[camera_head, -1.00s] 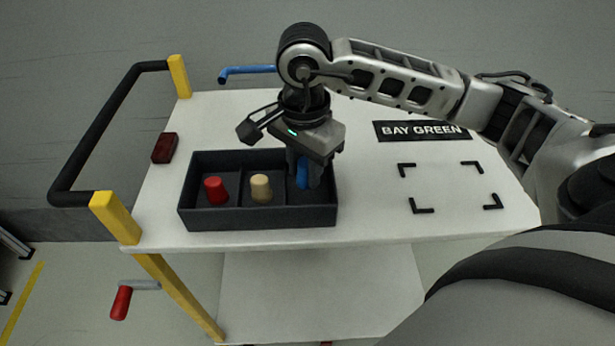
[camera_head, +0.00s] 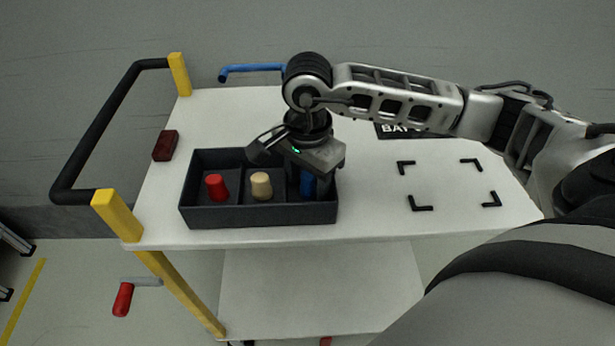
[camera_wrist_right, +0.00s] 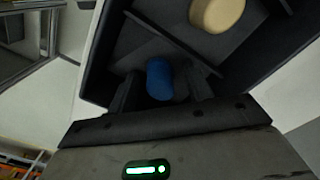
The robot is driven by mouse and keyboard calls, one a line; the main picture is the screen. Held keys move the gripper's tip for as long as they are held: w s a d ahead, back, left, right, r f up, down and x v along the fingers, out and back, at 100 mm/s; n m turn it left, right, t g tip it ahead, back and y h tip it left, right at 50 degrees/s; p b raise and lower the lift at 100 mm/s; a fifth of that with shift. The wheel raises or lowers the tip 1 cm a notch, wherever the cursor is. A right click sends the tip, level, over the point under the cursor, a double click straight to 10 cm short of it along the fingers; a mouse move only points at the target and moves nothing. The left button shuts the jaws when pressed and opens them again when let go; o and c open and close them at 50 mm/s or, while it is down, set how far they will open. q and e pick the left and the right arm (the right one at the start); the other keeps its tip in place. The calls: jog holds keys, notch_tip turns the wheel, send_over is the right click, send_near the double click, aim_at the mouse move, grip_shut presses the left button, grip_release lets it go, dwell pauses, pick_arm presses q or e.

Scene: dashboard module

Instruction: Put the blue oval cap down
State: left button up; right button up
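The blue oval cap (camera_head: 308,185) is in the right compartment of the dark tray (camera_head: 262,217), below my right gripper (camera_head: 307,190). In the right wrist view the cap (camera_wrist_right: 160,79) sits between the two dark fingers (camera_wrist_right: 163,88), with a gap showing on each side, so the gripper looks open around it. The fingers reach down into the compartment. The cap's base and its contact with the tray floor are hard to see. My left gripper is in neither view.
A red cap (camera_head: 216,187) and a beige cap (camera_head: 261,186) stand in the other compartments. A dark red block (camera_head: 165,146) lies left of the tray. Black corner marks (camera_head: 422,208) frame free table at right, near a partly covered black label (camera_head: 400,131).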

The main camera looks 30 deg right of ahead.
aim_at(308, 175)
notch_tip(308, 175, up, 12)
jog(key=shift+r+b, duration=0.2)
jog(key=shift+b, duration=0.2)
dwell(0.5)
